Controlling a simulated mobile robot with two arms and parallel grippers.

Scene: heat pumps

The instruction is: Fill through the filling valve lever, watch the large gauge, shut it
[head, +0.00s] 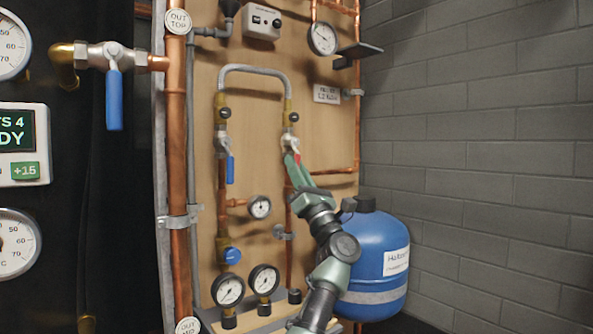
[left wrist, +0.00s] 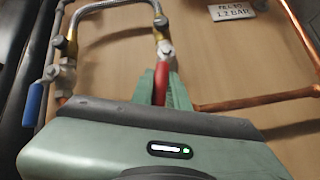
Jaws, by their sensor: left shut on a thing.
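A red valve lever (head: 298,158) hangs down from its valve on the right copper pipe of the wooden panel, below the grey hose loop. My left gripper (head: 294,166) is shut on this lever. In the left wrist view the red lever (left wrist: 160,84) points down from the valve between the green fingers (left wrist: 161,90). A round gauge (head: 323,38) is mounted at the panel's top right; its needle is too small to read. Two more gauges, a left one (head: 228,290) and a right one (head: 264,279), stand at the panel's bottom. My right gripper is not in view.
A blue lever (head: 230,168) hangs on the left pipe, parallel to the red one. A blue tank (head: 372,265) stands right of my arm. A sign (head: 327,94) reading 1.2 BAR is on the panel. A small gauge (head: 260,207) sits between the pipes.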

